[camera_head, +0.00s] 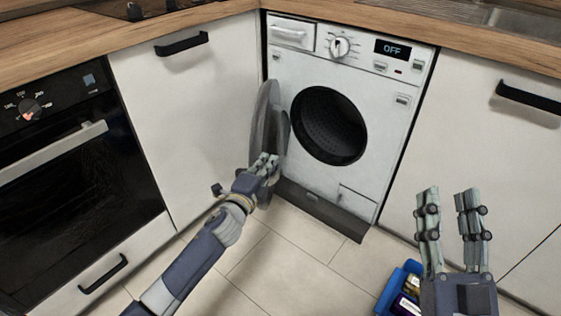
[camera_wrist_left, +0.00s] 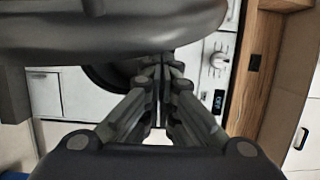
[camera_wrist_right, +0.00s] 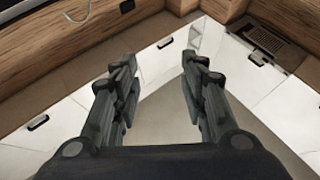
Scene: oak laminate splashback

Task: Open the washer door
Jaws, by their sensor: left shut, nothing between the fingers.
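The white washer (camera_head: 386,88) stands under the worktop in the corner. Its round grey door (camera_head: 264,117) is swung wide open to the left, showing the dark drum opening (camera_head: 328,125). My left gripper (camera_head: 268,165) is shut and empty at the lower part of the door's inner side; whether it touches the door is unclear. In the left wrist view its fingertips (camera_wrist_left: 162,66) are together, with the door's rim (camera_wrist_left: 110,38) close above and the drum opening behind. My right gripper (camera_head: 450,200) is open and empty, raised at the lower right, apart from the washer.
A black oven (camera_head: 75,170) is at the left. White cabinets flank the washer, with one cabinet door (camera_head: 185,110) close behind the open washer door. A blue crate (camera_head: 388,292) with items sits on the floor beside my right gripper. The tiled floor (camera_head: 290,250) before the washer is clear.

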